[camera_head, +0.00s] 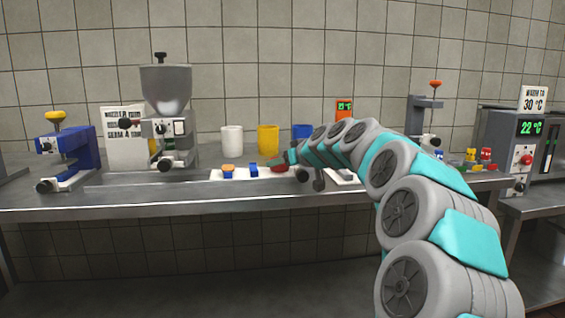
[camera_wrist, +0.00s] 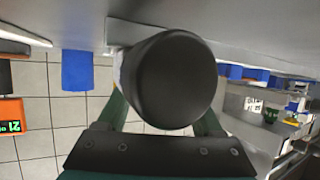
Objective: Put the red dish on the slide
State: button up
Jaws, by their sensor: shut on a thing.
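In the head view, my gripper (camera_head: 282,158) is low over the middle of the counter, partly hidden by my arm. In the wrist view, the fingers (camera_wrist: 163,118) are shut on a dark round-ended thing (camera_wrist: 168,80), which fills the middle of the picture. What it belongs to is hidden. The red dish (camera_head: 280,169) shows as a small red patch just below the gripper in the head view. I cannot tell whether they touch. I cannot make out the slide with certainty; my arm covers part of the counter.
A hopper machine (camera_head: 168,125) and blue press (camera_head: 68,155) stand left; a heater (camera_head: 520,150) stands right.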

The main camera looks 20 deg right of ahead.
jog(key=shift+f+b, duration=0.2)
jog(key=shift+b, duration=0.1)
jog(key=o, duration=1.3)
jog(key=shift+s+r+p, duration=0.15)
jog(key=shift+r+p, duration=0.15)
jog(key=b+v, duration=0.1)
jog(key=v, duration=1)
jog(key=shift+s+d+r, duration=0.1)
jog(key=shift+s, duration=0.25)
